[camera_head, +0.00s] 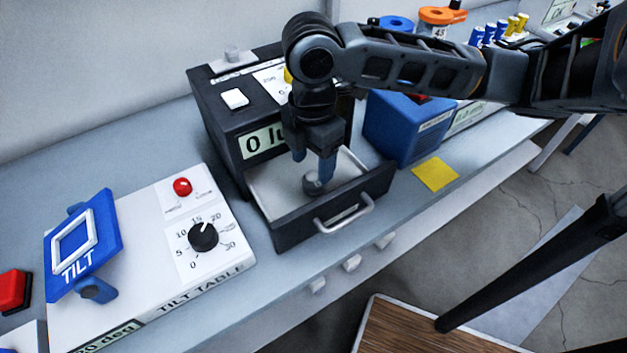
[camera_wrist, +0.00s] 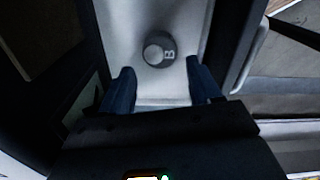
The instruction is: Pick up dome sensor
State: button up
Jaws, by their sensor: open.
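The dome sensor (camera_wrist: 158,48) is a small grey round piece with a lighter top and a dark mark. It lies on the pale floor of an open drawer (camera_head: 268,218) in a black machine (camera_head: 222,113). In the head view the dome sensor (camera_head: 312,184) shows just below my fingertips. My gripper (camera_head: 314,168) points down into the drawer from above. In the wrist view my gripper (camera_wrist: 158,85) has its two blue fingers spread wide, with nothing between them. The sensor appears just beyond the fingertips, roughly centred between them. Whether the fingers reach its height is unclear.
The drawer front with its handle (camera_head: 345,214) and the side walls stand close around my gripper. A white tilt table (camera_head: 150,270) with a blue plate (camera_head: 82,245) is at left. A blue box (camera_head: 405,130) and yellow note (camera_head: 435,174) are at right.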

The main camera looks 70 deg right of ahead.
aim_at(313, 178)
jog(key=shift+f, duration=2.5)
jog(key=c, duration=0.8)
